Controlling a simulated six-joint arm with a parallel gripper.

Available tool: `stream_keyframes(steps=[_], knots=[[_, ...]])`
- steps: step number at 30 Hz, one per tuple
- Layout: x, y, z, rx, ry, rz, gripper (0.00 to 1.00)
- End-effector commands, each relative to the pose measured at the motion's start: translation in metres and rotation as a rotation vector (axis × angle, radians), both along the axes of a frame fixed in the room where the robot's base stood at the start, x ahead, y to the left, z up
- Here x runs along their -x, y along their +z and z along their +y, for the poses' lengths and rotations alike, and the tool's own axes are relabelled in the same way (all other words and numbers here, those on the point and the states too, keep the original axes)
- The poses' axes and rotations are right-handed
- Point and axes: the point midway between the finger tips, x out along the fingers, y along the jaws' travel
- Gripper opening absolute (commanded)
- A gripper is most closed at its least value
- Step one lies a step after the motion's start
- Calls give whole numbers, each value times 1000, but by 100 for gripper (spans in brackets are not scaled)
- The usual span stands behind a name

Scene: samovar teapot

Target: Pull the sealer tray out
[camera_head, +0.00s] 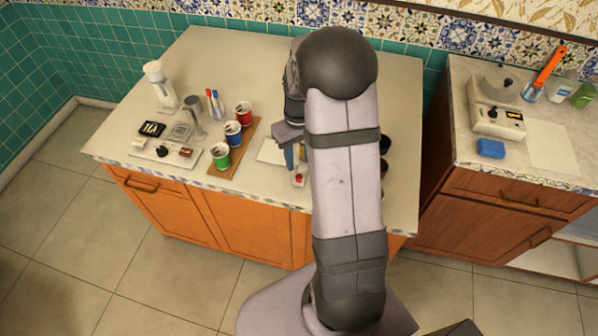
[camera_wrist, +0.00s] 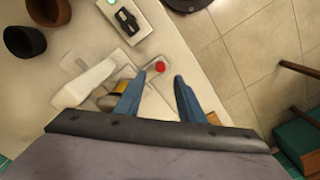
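My gripper (camera_wrist: 158,76) is open, its two blue fingers apart with no object clearly held between them. A red knob (camera_wrist: 160,66) shows just beyond and between the fingertips, on a pale flat part that I take to be the sealer tray (camera_wrist: 154,78). I cannot tell whether the fingers touch it. A white arm-like part (camera_wrist: 88,82) of the pale device lies left of the fingers. In the head view the gripper (camera_head: 289,157) is low over the counter, and the red knob (camera_head: 299,178) shows just in front of it. My arm hides much of the device.
A wooden board (camera_head: 246,136) with green, blue and red cups stands left of the gripper. Dark bowls (camera_wrist: 25,40) and a white box with a black panel (camera_wrist: 127,18) lie nearby. The counter's front edge is close. A second counter (camera_head: 550,165) stands right.

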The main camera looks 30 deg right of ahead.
Motion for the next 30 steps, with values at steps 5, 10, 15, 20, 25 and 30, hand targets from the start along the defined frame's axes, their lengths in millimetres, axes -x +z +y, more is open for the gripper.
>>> stream_keyframes(steps=[5,10,15,20,25,30], knots=[[1,-9,0,-1,-1,4,36],[2,-28,1,-2,-2,6,36],[2,-49,1,-2,-3,5,36],[1,-64,1,-1,-3,4,36],[1,-72,0,-1,-3,2,36],[1,-73,0,-1,-3,1,36]])
